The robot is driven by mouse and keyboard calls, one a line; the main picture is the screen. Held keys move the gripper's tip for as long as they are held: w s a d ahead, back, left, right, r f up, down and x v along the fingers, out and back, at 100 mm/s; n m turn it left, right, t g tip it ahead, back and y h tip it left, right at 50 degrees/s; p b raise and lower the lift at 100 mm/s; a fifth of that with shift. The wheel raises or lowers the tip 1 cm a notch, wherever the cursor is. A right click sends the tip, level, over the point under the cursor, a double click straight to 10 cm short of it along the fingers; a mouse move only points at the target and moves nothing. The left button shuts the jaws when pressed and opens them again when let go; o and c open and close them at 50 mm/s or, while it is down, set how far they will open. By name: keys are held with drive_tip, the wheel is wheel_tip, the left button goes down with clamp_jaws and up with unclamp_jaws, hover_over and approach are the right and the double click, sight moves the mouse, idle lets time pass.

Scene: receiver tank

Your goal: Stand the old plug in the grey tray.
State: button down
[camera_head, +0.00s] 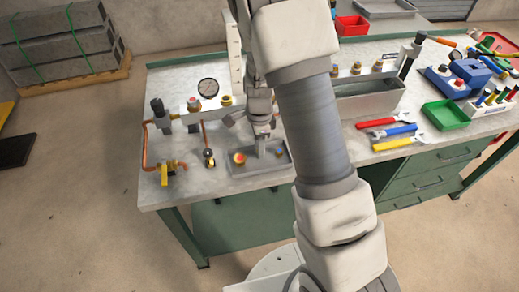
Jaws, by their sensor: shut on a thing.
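The shallow grey tray (262,169) lies near the bench's front edge, left of my arm. My gripper (261,150) points down over the middle of the tray. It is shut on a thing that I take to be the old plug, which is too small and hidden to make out. A round brass piece with a reddish centre (239,158) sits in the left part of the tray. A small yellow piece (279,153) shows to the right of my fingers. I cannot tell whether the held thing touches the tray floor.
A manifold with a pressure gauge (208,88), copper pipes and a yellow valve (173,167) stands to the left. A deeper grey bin (368,104), wrenches (392,131) and a green tray (445,114) lie to the right. My arm hides the bench's middle.

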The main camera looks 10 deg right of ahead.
drive_tip(key=shift+f, duration=0.75)
drive_tip(key=shift+f, duration=0.15)
drive_tip(key=c, duration=0.5)
unclamp_jaws()
drive_tip(key=shift+c, duration=0.2)
drive_tip(key=s+r+n+t+y+p, duration=0.1)
drive_tip(key=s+r+n, duration=0.3)
drive_tip(key=r, duration=0.9)
drive_tip(key=s+r+n+t, duration=0.2)
drive_tip(key=s+r+n, duration=0.25)
drive_tip(key=r, duration=0.85)
drive_tip(key=s+r+n+t, duration=0.1)
drive_tip(key=s+r+n, duration=0.1)
drive_tip(key=s+n, duration=0.2)
drive_tip(key=s+d+r+n+t+h, duration=0.1)
drive_tip(key=s+r+n, duration=0.2)
drive_tip(key=s+n, duration=0.2)
drive_tip(key=s, duration=0.3)
drive_tip(key=shift+r+t, duration=0.25)
drive_tip(key=shift+t, duration=0.05)
